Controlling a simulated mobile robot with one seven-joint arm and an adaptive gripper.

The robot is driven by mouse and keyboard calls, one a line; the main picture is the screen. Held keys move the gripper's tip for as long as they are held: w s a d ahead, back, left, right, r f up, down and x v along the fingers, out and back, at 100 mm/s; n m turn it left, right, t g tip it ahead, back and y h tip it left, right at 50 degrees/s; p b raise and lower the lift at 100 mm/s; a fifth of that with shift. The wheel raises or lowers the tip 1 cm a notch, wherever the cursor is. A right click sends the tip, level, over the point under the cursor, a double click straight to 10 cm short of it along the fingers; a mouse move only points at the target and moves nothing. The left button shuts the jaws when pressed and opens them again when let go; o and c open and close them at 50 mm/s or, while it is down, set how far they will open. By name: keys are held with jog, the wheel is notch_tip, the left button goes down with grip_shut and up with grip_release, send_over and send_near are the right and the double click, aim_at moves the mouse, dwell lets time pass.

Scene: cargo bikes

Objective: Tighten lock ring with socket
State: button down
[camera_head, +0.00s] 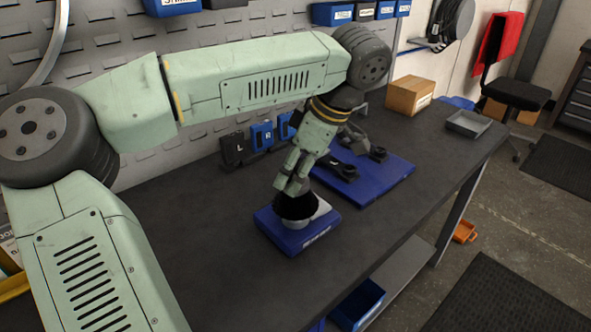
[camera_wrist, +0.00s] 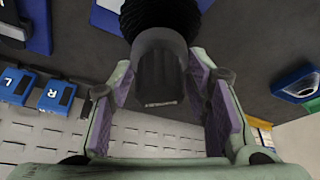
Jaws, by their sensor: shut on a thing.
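My gripper (camera_head: 293,187) points down over a blue block (camera_head: 283,238) on the dark workbench. It is shut on a dark tool, which I take to be the socket (camera_head: 296,208), with a wide black ribbed lower part. In the wrist view, my gripper (camera_wrist: 163,75) has purple finger pads on both sides of the socket's grey body (camera_wrist: 160,60). The ribbed black part (camera_wrist: 160,15) lies beyond the fingertips. A silver round part (camera_head: 297,223) shows at the socket's lower edge, on the block. The lock ring cannot be made out clearly; the socket hides the block's middle.
A larger blue mat (camera_head: 385,185) behind holds black crank-like parts (camera_head: 378,153). Upright blue holders (camera_head: 262,134) stand by the perforated wall. A cardboard box (camera_head: 410,95) and a grey tray (camera_head: 468,123) sit at the far end. The bench front is clear.

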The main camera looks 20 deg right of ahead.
jog(key=m+h, duration=0.1)
jog(key=m, duration=0.3)
jog(key=shift+f+t, duration=0.1)
jog(key=shift+t, duration=0.3)
jog(key=m+h, duration=0.1)
jog(key=m, duration=0.1)
jog(key=m+p, duration=0.1)
jog(key=m, duration=0.1)
jog(key=shift+a+t+h, duration=0.1)
jog(key=shift+t+h, duration=0.2)
jog(key=shift+h, duration=0.1)
jog(key=shift+m+h, duration=0.4)
jog(key=shift+m, duration=0.8)
